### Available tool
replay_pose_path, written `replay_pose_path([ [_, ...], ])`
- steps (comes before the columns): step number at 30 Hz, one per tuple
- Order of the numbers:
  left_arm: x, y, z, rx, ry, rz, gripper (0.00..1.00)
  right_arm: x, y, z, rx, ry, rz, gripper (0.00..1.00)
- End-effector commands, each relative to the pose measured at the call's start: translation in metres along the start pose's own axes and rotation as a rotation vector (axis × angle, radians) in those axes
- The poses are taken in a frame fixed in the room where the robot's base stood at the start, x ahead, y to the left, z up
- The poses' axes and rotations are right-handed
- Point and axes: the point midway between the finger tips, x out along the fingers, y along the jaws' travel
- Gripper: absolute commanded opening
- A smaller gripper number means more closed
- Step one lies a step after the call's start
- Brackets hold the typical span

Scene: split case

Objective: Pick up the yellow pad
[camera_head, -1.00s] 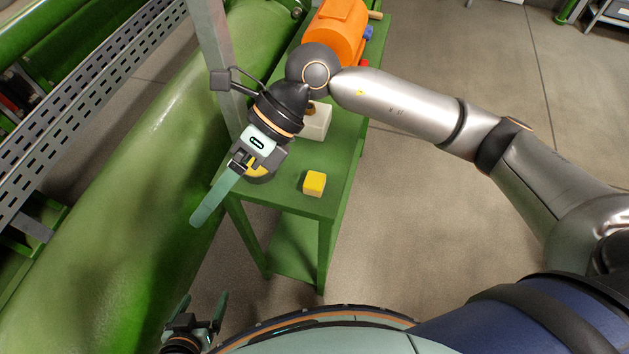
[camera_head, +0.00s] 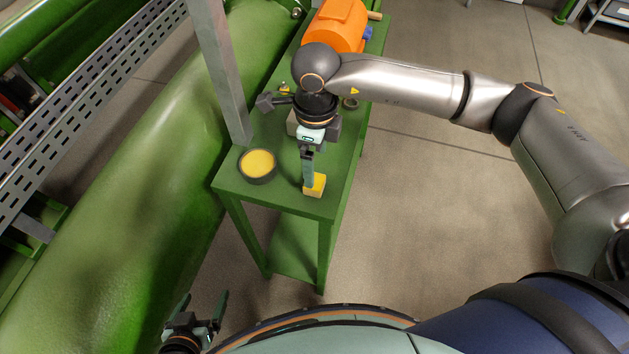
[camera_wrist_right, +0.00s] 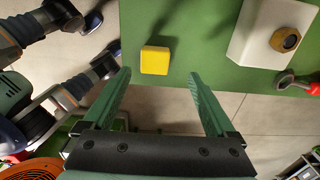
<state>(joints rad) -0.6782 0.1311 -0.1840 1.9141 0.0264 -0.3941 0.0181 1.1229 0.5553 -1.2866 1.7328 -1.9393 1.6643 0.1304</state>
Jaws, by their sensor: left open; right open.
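The yellow pad (camera_head: 317,187) is a small block with a yellow top, lying near the front right edge of the green table. It also shows in the right wrist view (camera_wrist_right: 155,60). My right gripper (camera_head: 308,184) points down at the pad and partly covers it in the head view. In the right wrist view its open fingers (camera_wrist_right: 159,75) stand left and right of the pad's line, with the pad just beyond the tips. Contact cannot be told. My left gripper (camera_head: 203,308) is open and empty at the bottom left, away from the table.
A round dark dish with yellow inside (camera_head: 258,165) stands left of the pad. A white block with a brass fitting (camera_wrist_right: 268,32) and a red-handled tool (camera_wrist_right: 298,84) lie close by. An orange motor (camera_head: 336,27) is at the table's back. A grey post (camera_head: 222,75) rises at left.

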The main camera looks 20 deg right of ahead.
Motion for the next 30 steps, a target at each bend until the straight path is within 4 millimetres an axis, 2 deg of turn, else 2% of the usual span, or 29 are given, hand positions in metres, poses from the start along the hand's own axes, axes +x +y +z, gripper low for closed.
replay_pose_path([
  [7, -0.006, 0.001, -0.007, 0.000, 0.000, 0.000, 0.92, 0.031, 0.009, -0.001, -0.002, 0.003, 0.004, 0.91],
  [12, -0.006, 0.001, -0.007, 0.000, 0.000, 0.000, 0.92, 0.050, 0.008, -0.001, -0.001, 0.001, 0.002, 0.91],
  [20, -0.006, 0.001, -0.006, 0.000, 0.000, 0.000, 0.92, 0.053, 0.008, 0.000, -0.002, 0.000, 0.001, 0.91],
  [30, -0.006, 0.001, -0.006, 0.000, 0.000, 0.000, 0.92, 0.052, 0.008, 0.000, -0.002, -0.001, 0.001, 0.53],
])
